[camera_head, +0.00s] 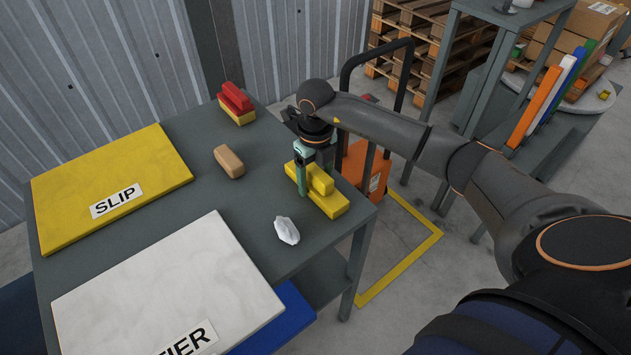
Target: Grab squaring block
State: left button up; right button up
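A yellow block with a raised upper bar (319,180) and a wider flat base (327,205) lies near the right edge of the grey table (190,205). It looks like the squaring block. My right gripper (315,176) points down over it, with its green fingers on either side of the raised bar. The near finger shows at the bar's left end; the far finger is partly hidden. Whether the fingers press on the bar cannot be told. The block appears to rest on the table. My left gripper is out of view.
A red-and-yellow block (236,103), a tan block (229,161) and a whitish crumpled lump (287,230) lie on the table. An orange hand truck (362,168) stands beyond.

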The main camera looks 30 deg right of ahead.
grip_shut()
dwell(0.4)
jog(key=shift+r, duration=0.1)
